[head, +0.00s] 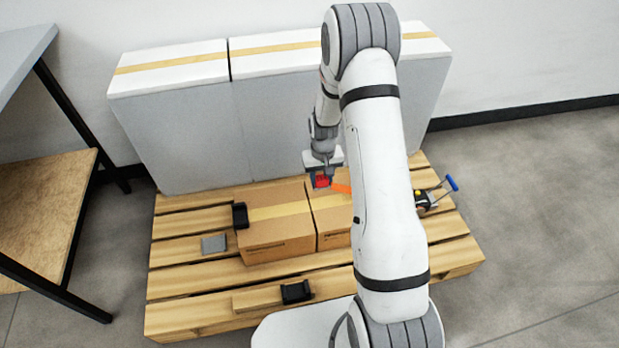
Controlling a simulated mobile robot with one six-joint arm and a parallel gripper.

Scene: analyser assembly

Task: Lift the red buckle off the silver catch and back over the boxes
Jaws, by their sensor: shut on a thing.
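The red buckle (321,182) is between the fingers of my gripper (322,176), which is shut on it. It is at the top of the boxes, near the seam between the left cardboard box (272,239) and the right cardboard box (334,240); I cannot tell whether it touches them. An orange strap (341,188) runs right from the buckle and disappears behind my arm. A flat grey piece (213,244), perhaps the silver catch, lies on the pallet left of the boxes, well apart from the buckle. My arm hides much of the right box.
The boxes stand on a wooden pallet (190,312). Black corner pieces (240,215) (296,291) are at the left box and the pallet's front. A blue-handled ratchet (440,194) is at right. Tall grey-white boxes (185,130) stand behind; a shelf (40,210) is left.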

